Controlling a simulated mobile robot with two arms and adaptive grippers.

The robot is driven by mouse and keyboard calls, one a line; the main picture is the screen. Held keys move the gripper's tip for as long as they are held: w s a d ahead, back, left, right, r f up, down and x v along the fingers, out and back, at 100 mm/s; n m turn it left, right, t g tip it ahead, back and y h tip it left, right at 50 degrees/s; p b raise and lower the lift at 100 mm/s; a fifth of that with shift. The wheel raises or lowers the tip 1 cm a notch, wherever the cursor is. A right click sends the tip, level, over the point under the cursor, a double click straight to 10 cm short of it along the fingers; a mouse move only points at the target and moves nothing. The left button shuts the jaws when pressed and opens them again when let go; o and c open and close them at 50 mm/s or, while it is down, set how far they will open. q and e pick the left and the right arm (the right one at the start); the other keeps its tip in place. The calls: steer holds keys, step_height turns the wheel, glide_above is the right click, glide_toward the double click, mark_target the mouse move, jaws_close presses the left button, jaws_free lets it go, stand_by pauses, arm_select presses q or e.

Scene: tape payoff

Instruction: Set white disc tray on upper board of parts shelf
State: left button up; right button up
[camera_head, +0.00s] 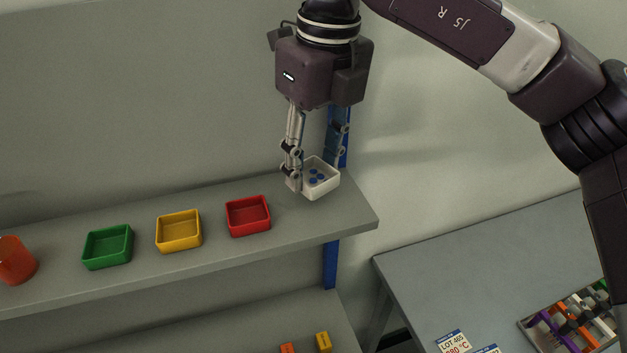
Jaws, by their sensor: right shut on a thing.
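The white disc tray (324,189) is a small open square tray with several blue discs (317,176) inside. It is at the right end of the upper board (315,222) of the parts shelf, right of the red tray. My right gripper (313,175) points down and is shut on the tray, with a finger at its left wall. The other finger is partly hidden behind the tray. I cannot tell whether the tray's underside touches the board. My left gripper is not in view.
Red (248,216), yellow (179,231) and green (108,246) trays stand empty in a row on the upper board, with an orange cup (16,260) at far left. A blue post (331,264) supports the shelf. A grey table (480,265) stands at right.

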mark_target(314, 183)
steer(key=shift+s+f, duration=0.1)
steer(key=shift+f, duration=0.4)
step_height(314, 183, down, 3)
steer(key=shift+f+p, duration=0.2)
steer(key=shift+p, duration=0.45)
steer(key=shift+f, duration=0.25)
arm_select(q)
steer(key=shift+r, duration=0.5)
arm_select(e)
steer(key=o, duration=1)
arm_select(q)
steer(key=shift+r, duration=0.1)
